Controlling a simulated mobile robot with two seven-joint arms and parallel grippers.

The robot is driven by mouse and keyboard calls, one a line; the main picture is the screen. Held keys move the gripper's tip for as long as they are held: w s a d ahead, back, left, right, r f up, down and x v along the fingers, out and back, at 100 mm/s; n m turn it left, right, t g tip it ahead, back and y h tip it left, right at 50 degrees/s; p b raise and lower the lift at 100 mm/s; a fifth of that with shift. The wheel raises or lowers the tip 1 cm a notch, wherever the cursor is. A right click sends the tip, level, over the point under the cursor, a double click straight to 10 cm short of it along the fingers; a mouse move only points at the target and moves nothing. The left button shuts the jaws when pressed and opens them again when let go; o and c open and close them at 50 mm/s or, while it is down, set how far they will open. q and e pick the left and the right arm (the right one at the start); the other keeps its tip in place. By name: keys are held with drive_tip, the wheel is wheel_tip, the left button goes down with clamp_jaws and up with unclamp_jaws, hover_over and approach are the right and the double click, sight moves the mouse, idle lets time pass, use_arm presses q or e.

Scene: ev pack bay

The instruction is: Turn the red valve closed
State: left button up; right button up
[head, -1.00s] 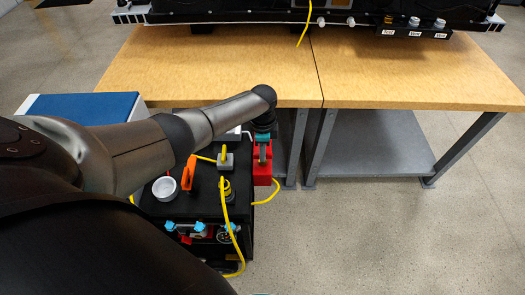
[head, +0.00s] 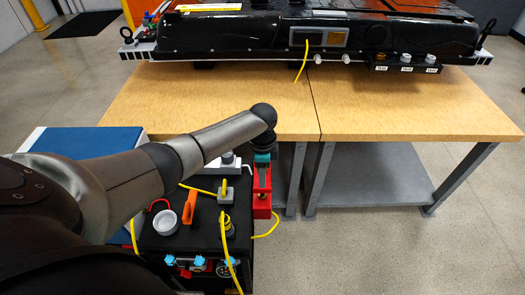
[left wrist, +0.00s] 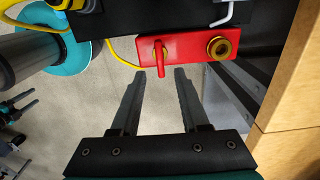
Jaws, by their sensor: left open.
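The red valve is a red block (left wrist: 190,48) with a small red lever (left wrist: 160,58) and a brass fitting (left wrist: 219,47). It sits at the side of a black cart. In the head view the red block (head: 262,206) shows at the cart's right edge, partly covered by my left gripper (head: 262,170). In the left wrist view my left gripper (left wrist: 158,74) is open and empty. Its two fingertips point at the block, one on each side of the lever's line. The lever's lower end is near the gap between the tips; I cannot tell whether it is between them. My right gripper is out of view.
Wooden tables (head: 410,110) with grey legs stand just beyond, bearing a black battery pack (head: 250,35). The floor at right is free.

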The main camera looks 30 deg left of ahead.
use_arm(q)
wheel_tip(320, 180, up, 9)
drive_tip(key=p, duration=0.1)
drive_tip(key=shift+p, duration=0.4)
